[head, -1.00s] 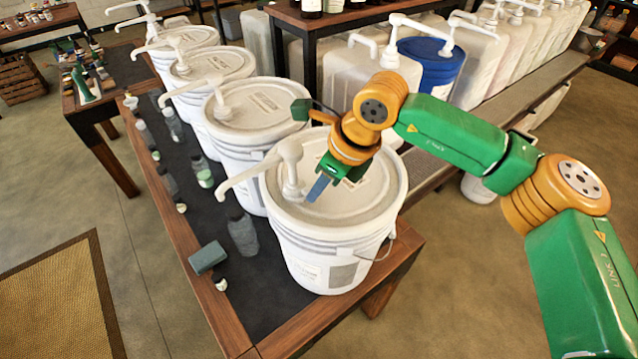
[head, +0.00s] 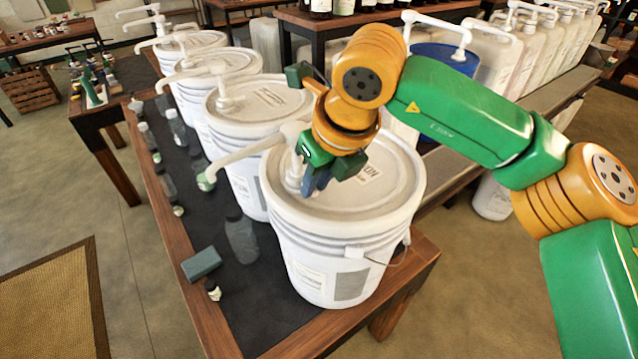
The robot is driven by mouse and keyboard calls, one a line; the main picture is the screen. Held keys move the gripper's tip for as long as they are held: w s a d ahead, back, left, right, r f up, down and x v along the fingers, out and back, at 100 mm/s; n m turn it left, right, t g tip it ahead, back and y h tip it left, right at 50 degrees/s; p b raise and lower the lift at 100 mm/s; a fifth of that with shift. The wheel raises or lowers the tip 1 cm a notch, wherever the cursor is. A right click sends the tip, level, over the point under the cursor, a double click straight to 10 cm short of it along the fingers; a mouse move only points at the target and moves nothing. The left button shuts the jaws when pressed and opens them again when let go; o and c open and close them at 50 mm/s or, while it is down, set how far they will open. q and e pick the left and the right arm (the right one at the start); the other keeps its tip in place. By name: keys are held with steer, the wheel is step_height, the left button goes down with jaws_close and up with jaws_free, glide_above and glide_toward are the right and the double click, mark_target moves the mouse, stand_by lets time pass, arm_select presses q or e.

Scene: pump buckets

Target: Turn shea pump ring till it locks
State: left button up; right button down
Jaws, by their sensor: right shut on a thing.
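The nearest white bucket (head: 345,240) stands on the dark-topped wooden table, its lid on. A white pump with a long spout (head: 238,160) rises from the left part of its lid, the spout pointing left. My right gripper (head: 306,184) is at the base of this pump, just above the lid. Its blue-grey fingers are shut on the pump ring, which is mostly hidden behind the fingers and the green gripper body. The label on the bucket is too small to read. My left gripper is not in view.
Several more white pump buckets (head: 258,104) stand in a row behind. White jugs and a blue drum (head: 446,60) stand at the back right.

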steer(key=c, duration=0.8)
jaws_free()
steer(key=shift+a, duration=0.1)
steer(key=b+v, duration=0.1)
steer(key=v, duration=0.6)
steer(key=shift+w, duration=0.1)
